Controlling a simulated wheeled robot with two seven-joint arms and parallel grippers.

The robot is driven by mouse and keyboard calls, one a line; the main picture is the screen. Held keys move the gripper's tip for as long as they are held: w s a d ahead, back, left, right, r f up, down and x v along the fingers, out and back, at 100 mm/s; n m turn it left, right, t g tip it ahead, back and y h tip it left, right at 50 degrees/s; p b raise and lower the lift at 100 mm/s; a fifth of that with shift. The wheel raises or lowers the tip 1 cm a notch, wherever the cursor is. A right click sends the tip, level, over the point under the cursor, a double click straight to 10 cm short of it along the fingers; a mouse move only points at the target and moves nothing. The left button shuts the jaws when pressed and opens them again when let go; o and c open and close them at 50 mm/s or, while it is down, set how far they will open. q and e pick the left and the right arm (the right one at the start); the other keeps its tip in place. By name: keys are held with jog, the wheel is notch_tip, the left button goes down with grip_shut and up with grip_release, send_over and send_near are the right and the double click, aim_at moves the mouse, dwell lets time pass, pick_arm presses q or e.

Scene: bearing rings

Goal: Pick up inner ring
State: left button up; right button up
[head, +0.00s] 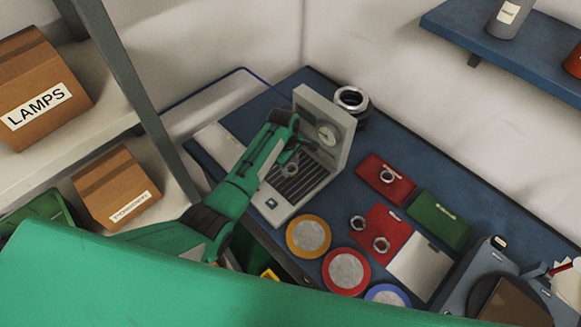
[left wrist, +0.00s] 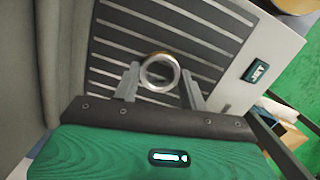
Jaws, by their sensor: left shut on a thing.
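A small shiny metal ring (left wrist: 160,72) is between the two fingers of my left gripper (left wrist: 158,84) in the left wrist view. The fingers are shut on it, and it is held in front of the dark slatted panel of a grey machine. In the head view the left gripper (head: 291,158) is over the machine's slatted bed, with the ring (head: 291,170) showing small just below it. I cannot tell from its looks alone whether this is the inner ring. My right gripper is not in view.
The grey machine (head: 341,124) with a dial stands on the blue table. A green pad (head: 440,220) and round coloured dishes (head: 308,236) are nearby.

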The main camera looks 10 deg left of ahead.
pick_arm(q)
notch_tip(320, 180, up, 20)
jog(key=p, duration=0.1)
dwell(0.4)
